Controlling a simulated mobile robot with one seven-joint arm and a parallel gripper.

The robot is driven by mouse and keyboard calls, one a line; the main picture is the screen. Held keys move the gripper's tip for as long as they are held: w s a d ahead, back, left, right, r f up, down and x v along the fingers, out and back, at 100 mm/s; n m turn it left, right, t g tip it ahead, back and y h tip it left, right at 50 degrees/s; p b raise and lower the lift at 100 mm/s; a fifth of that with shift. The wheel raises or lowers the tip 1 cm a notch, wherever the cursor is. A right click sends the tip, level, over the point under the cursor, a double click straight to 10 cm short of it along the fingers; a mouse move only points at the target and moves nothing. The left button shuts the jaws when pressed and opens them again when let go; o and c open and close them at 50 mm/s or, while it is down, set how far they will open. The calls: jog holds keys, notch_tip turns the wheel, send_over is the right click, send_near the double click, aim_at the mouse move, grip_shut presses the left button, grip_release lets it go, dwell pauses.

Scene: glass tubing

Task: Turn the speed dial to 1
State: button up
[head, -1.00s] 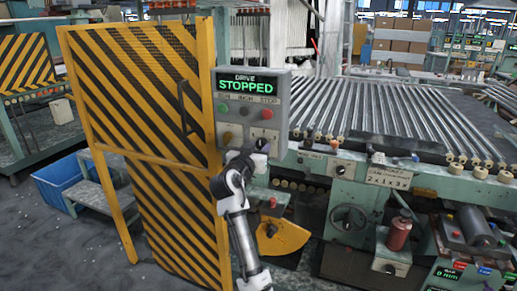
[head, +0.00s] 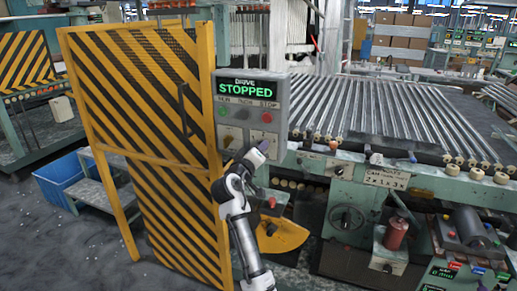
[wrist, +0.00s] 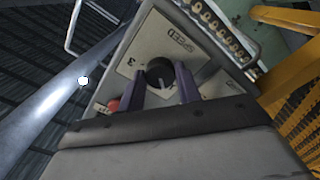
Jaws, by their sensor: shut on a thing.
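The speed dial (wrist: 159,71) is a dark round knob on a pale plate marked SPEED, in the wrist view. A 3 shows on the plate left of the dial; the other marks are hard to read. My gripper (wrist: 162,86) has its two dark fingers on either side of the dial and is shut on it. Which mark the dial points to cannot be told. In the head view my gripper (head: 261,147) is at the lower part of the grey control panel (head: 246,151) and hides the dial there. The panel's display (head: 246,88) reads DRIVE STOPPED.
Green, dark and red buttons sit under the display. A red knob (wrist: 113,104) shows beside the plate in the wrist view. A yellow-and-black striped guard door (head: 150,100) stands left of the panel, and a roller bed (head: 390,115) lies to the right.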

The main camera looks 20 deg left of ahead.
jog(key=shift+n+p, duration=0.3)
jog(key=shift+n, duration=0.6)
jog(key=o, duration=1)
jog(key=shift+c, duration=0.2)
jog(key=shift+s, duration=0.1)
jog(key=s+b, duration=0.3)
jog(key=s, duration=1)
jog(key=shift+s+a+b, duration=0.2)
jog(key=shift+s+b, duration=0.1)
jog(key=shift+b, duration=0.1)
